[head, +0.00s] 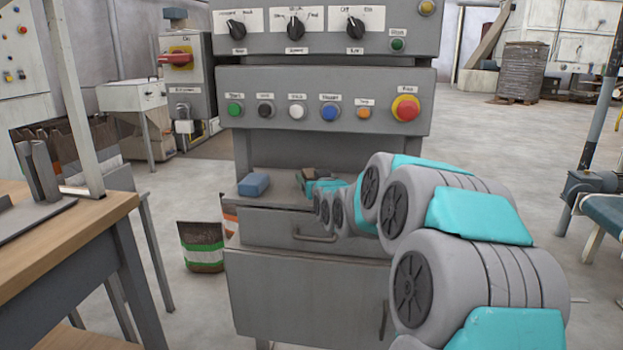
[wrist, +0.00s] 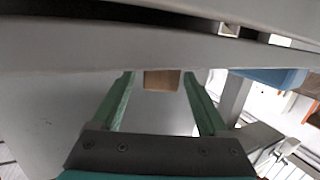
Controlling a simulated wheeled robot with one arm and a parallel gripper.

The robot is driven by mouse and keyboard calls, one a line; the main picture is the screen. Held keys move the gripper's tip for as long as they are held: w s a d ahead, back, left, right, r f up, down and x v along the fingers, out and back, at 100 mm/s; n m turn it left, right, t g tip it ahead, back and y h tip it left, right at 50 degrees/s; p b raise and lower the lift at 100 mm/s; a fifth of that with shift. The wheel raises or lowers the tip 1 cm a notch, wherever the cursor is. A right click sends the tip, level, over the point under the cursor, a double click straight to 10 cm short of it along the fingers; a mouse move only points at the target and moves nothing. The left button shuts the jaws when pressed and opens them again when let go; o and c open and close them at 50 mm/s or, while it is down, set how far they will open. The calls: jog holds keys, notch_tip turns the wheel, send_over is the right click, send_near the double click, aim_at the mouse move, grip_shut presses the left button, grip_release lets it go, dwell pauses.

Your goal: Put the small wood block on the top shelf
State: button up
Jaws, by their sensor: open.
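A small brown wood block (wrist: 162,80) lies on a grey surface in the wrist view, near the tips of my gripper's fingers. My gripper (wrist: 158,76) is open, with its green fingers on either side of the block's near end and a gap on each side. In the head view my gripper (head: 316,184) is low over the ledge of the grey control cabinet, partly hidden by my own arm. A small brown shape beside it there looks like the wood block (head: 310,173). I cannot make out a top shelf for certain.
A blue block (head: 253,184) sits on the cabinet ledge (head: 283,193) left of my gripper. The button panel (head: 325,100) overhangs the ledge. A wooden-topped table (head: 90,215) stands at the left. A bag (head: 202,246) stands on the floor beside the cabinet.

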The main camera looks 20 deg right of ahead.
jog(key=b+v, duration=0.1)
jog(key=v, duration=0.8)
jog(key=shift+d, duration=0.1)
jog(key=shift+s, duration=0.3)
